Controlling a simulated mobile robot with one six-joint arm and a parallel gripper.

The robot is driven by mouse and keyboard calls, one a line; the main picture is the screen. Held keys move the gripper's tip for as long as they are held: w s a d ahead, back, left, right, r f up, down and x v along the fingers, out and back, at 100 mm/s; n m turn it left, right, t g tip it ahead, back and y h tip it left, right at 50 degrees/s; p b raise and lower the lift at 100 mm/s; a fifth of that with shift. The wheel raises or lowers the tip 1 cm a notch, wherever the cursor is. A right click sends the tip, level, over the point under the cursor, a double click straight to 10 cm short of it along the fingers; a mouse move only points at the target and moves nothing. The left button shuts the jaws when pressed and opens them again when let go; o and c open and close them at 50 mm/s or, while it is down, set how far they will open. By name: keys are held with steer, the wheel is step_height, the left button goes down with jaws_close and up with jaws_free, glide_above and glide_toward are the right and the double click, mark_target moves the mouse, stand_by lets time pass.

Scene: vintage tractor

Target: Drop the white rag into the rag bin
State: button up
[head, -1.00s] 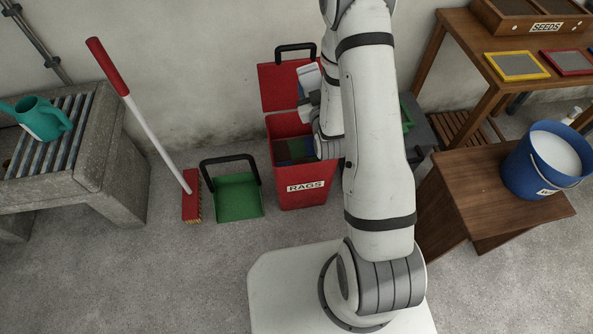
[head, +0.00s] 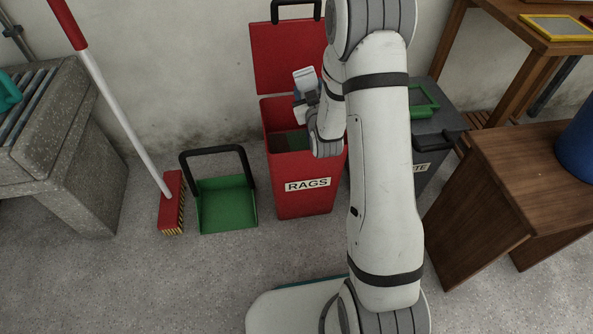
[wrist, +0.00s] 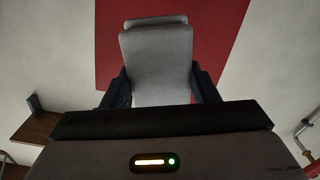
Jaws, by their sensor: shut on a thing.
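The white rag (wrist: 157,55) is pale grey-white and folded, and is held between the two dark fingers of my gripper (wrist: 160,90) in the wrist view. In the head view the rag (head: 306,76) shows above the opening of the red rag bin (head: 306,197), labelled RAGS, in front of its raised red lid (head: 285,60). My gripper (head: 308,92) is shut on the rag over the bin. Some green and dark cloth shows inside the bin. My arm hides the bin's right side.
A green dustpan (head: 226,205) and a red broom (head: 171,203) stand left of the bin. A wooden stool (head: 480,195) stands at the right.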

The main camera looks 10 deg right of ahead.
steer(key=shift+w+f+b, duration=0.2)
steer(key=shift+f+b, duration=0.4)
steer(key=shift+f, duration=0.1)
steer(key=shift+w+f+b, duration=0.2)
steer(key=shift+f+b, duration=0.4)
steer(key=shift+f, duration=0.1)
step_height(320, 180, down, 6)
steer(key=b, duration=0.2)
steer(key=shift+r+b, duration=0.1)
steer(key=shift+b, duration=0.25)
steer(key=o, duration=1.3)
steer(key=shift+s, duration=0.1)
steer(key=s+p, duration=0.2)
steer(key=s, duration=0.5)
steer(key=shift+s, duration=0.35)
